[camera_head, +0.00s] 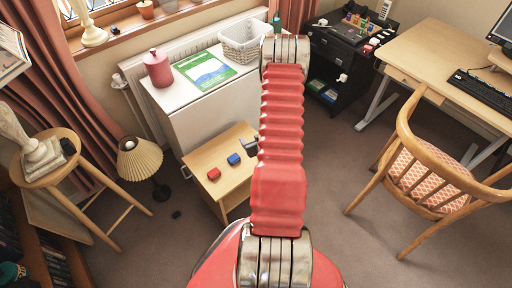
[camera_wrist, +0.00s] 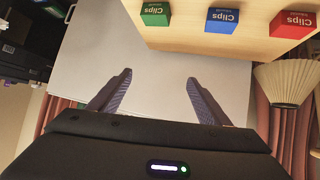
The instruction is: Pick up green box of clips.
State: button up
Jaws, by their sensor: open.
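The green box of clips (camera_wrist: 154,13) sits on the light wood top of a small table (camera_wrist: 185,38), at the upper edge of the wrist view. It is left of the blue box of clips (camera_wrist: 222,19) and the red box of clips (camera_wrist: 293,24). My gripper (camera_wrist: 158,78) is open and empty, its two fingers apart and pointing towards the table, short of the green box. In the head view the red box (camera_head: 214,174) and blue box (camera_head: 234,159) show on the table (camera_head: 207,189); my red arm hides the green box there.
A white cabinet (camera_head: 200,120) stands behind the table, bearing a pink jar (camera_head: 158,68), a green booklet (camera_head: 204,70) and a white basket (camera_head: 244,42). A pleated lamp (camera_head: 139,158) stands left. A wooden chair (camera_head: 425,170) stands right, with open carpet between.

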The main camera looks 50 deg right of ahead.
jog(key=s+a+f+m+h, duration=0.1)
jog(key=s+f, duration=0.6)
jog(key=f, duration=0.1)
jog(key=shift+m+t, duration=0.3)
jog(key=shift+d, duration=0.1)
jog(key=x, duration=0.8)
jog(key=shift+w+d+f, duration=0.1)
jog(key=shift+w, duration=0.15)
jog(key=shift+x, duration=2.6)
jog(key=shift+w, duration=0.1)
jog(key=shift+c, duration=0.7)
jog(key=c, duration=1)
jog(key=shift+o, duration=0.2)
